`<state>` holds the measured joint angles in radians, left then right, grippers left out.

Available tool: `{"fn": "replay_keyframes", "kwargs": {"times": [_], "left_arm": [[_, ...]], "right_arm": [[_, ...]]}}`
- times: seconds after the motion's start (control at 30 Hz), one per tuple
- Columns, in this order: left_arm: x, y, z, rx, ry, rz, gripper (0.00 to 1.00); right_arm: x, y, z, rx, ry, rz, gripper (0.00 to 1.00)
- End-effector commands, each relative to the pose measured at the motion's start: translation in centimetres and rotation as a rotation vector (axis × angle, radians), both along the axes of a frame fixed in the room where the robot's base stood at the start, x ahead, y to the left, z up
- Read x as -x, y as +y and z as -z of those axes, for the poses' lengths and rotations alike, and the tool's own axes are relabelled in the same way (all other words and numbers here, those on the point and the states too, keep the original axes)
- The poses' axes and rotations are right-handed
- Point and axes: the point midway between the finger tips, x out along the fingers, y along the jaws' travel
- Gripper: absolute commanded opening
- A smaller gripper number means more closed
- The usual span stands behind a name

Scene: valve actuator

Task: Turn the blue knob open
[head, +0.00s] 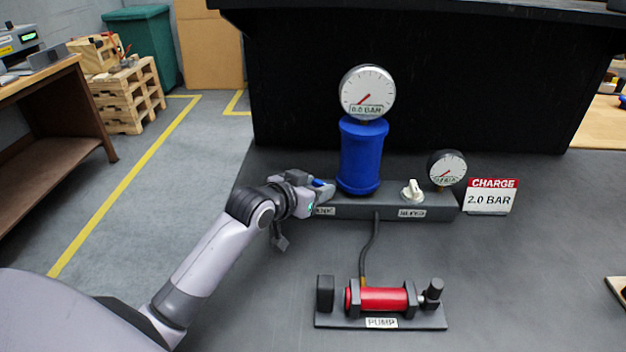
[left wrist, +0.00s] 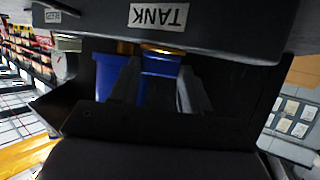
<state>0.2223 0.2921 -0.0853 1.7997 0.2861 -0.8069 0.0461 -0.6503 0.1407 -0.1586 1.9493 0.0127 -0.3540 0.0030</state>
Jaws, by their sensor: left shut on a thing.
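The blue knob (head: 318,183) is at the left end of the dark valve block (head: 345,212), above a label that reads TANK in the left wrist view. My left gripper (head: 322,190) reaches in from the left and is shut on the knob. In the left wrist view, which is upside down, the knob (left wrist: 160,68) with a brass collar lies between the two fingers (left wrist: 158,82). The fingers hide part of the knob in the head view. My right gripper is not in view.
A blue tank (head: 361,157) with a gauge (head: 367,93) reading 0.0 BAR stands beside the gripper. A white bleed knob (head: 413,190), a small gauge (head: 447,168) and a CHARGE 2.0 BAR sign (head: 491,196) are right. A red pump (head: 382,299) sits in front, joined by a hose.

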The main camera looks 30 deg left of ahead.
Motion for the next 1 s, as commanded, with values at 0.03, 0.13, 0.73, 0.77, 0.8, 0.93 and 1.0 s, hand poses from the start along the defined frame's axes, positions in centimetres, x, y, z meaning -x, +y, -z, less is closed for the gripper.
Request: {"fn": "replay_keyframes", "kwargs": {"times": [0.03,0.13,0.73,0.77,0.8,0.93,1.0], "left_arm": [[0.01,-0.28,-0.17,0.007,-0.002,-0.028,0.16],[0.02,-0.4,-0.13,0.008,-0.002,-0.083,0.16],[-0.04,-0.68,-0.05,0.003,-0.001,-0.254,0.16],[-0.04,-0.68,-0.05,0.002,-0.001,-0.256,0.16],[-0.05,-0.67,-0.05,0.002,-0.001,-0.257,0.16],[-0.04,-0.66,-0.04,0.002,-0.001,-0.258,0.16],[-0.04,-0.66,-0.04,0.002,-0.001,-0.258,0.16]], "right_arm": [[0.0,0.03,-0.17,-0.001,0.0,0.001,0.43],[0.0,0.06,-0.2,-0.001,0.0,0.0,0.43],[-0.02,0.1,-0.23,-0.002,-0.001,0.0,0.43],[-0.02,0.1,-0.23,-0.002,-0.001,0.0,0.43],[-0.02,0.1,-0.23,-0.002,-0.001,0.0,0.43],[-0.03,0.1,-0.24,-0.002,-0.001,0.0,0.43],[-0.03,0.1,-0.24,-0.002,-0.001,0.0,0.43]]}}
